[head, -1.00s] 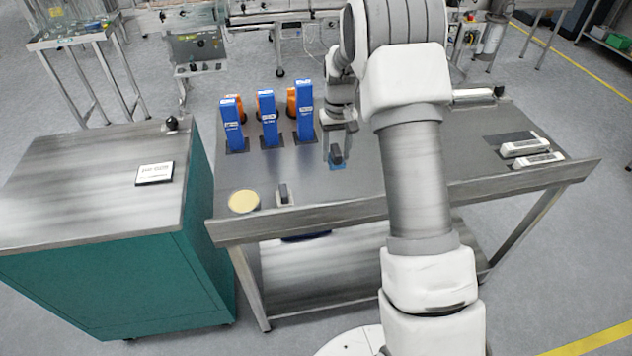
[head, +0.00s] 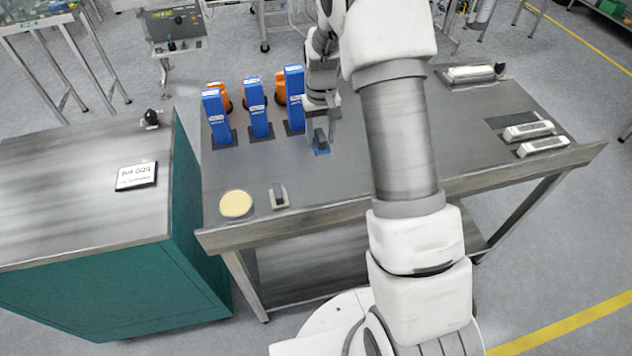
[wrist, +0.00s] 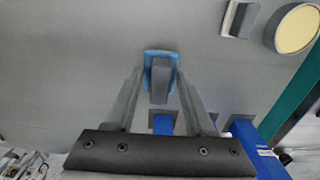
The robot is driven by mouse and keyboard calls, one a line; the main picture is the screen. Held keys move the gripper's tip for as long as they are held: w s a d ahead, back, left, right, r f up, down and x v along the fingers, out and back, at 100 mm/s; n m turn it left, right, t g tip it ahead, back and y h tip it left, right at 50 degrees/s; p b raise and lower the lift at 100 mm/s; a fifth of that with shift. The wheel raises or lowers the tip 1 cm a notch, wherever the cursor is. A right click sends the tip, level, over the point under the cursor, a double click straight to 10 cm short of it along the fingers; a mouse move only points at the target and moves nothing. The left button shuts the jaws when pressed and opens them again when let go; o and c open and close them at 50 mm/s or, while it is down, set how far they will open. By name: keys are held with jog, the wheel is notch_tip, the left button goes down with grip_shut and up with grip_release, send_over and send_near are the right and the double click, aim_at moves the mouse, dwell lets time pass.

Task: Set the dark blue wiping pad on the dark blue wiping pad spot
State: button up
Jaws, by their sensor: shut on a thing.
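My gripper (head: 321,128) is over the steel table, in front of the right-hand blue bottle. It is shut on the dark upright handle of a blue wiping pad (head: 321,150). In the wrist view, the fingers of my gripper (wrist: 158,84) close on the handle from both sides, and the pad's blue base (wrist: 150,54) shows around it. The pad looks level and low over the table; I cannot tell whether it touches. I cannot make out a separate dark blue spot in the current views.
A pale round disc (head: 236,204) and a light pad with dark handle (head: 279,196) are near the table's front left. White items (head: 530,131) lie right. A teal cabinet (head: 90,290) stands left.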

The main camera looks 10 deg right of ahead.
jog(key=s+a+f, duration=0.1)
jog(key=s, duration=0.1)
jog(key=s+a+f, duration=0.1)
jog(key=s+f, duration=0.1)
jog(key=s, duration=0.1)
jog(key=s+a+f, duration=0.1)
jog(key=s, duration=0.1)
jog(key=shift+s+f+p, duration=0.2)
jog(key=shift+f+p, duration=0.15)
jog(key=shift+f, duration=2.05)
jog(key=shift+f, duration=0.2)
jog(key=o, duration=1.3)
jog(key=shift+r, duration=0.1)
jog(key=shift+r, duration=0.1)
